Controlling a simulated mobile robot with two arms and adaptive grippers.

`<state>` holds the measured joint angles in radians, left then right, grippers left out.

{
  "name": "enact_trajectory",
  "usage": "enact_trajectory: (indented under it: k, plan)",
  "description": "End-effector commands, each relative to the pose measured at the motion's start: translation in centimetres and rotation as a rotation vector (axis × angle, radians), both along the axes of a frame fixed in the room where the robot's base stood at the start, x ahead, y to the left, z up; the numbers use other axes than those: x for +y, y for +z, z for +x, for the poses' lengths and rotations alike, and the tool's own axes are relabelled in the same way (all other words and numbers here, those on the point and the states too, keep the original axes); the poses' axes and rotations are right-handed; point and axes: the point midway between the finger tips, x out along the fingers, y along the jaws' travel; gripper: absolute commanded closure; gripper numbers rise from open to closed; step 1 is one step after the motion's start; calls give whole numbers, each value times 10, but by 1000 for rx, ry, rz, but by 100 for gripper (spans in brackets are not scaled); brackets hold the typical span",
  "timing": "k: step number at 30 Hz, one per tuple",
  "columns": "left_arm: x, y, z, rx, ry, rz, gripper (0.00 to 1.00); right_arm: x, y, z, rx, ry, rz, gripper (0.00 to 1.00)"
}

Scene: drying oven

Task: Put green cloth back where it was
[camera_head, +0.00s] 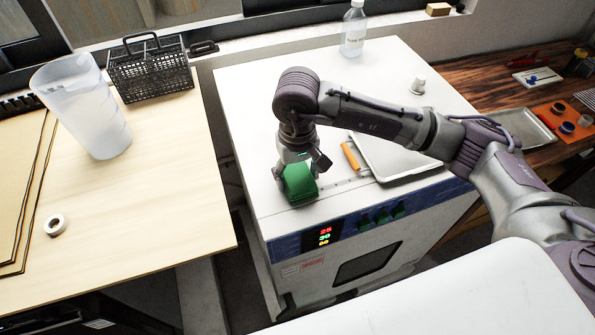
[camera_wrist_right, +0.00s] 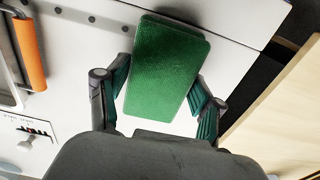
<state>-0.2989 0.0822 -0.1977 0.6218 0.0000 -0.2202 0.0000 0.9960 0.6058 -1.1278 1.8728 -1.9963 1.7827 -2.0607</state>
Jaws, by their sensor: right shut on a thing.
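The green cloth (camera_head: 299,184) is a folded block at the front left of the white oven top. My right gripper (camera_head: 294,164) is above it, pointing down, and is shut on it. In the right wrist view the cloth (camera_wrist_right: 166,72) lies between the two fingers of my right gripper (camera_wrist_right: 158,105). The white oven top shows under and around the cloth; I cannot tell whether the cloth touches it. My left gripper is in neither view.
The drying oven (camera_head: 255,110) also carries a tray (camera_head: 395,165), an orange-handled tool (camera_head: 350,157), a clear bottle (camera_head: 354,30) and a small white cup (camera_head: 418,85). A wooden table (camera_head: 170,200) to the left holds a jug (camera_head: 90,110), a black basket (camera_head: 150,70) and a tape roll (camera_head: 55,225).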

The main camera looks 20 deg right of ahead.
Motion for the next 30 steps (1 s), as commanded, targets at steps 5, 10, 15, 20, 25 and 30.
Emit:
enact_trajectory:
  k: [5, 10, 15, 20, 25, 30]
  plan:
    - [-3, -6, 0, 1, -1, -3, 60, 0, -4, 0, -1, 0, 0, 71]
    - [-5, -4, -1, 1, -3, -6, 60, 0, -2, 0, 0, 0, 0, 8]
    - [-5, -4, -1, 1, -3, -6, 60, 0, -2, 0, 0, 0, 0, 8]
    - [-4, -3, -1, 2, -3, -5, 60, 0, -1, 0, 0, 0, 0, 8]
    - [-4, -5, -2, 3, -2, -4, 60, 0, 11, 2, -5, 0, 0, 8]
    - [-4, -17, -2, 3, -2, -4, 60, 0, 46, 2, -9, 1, 0, 8]
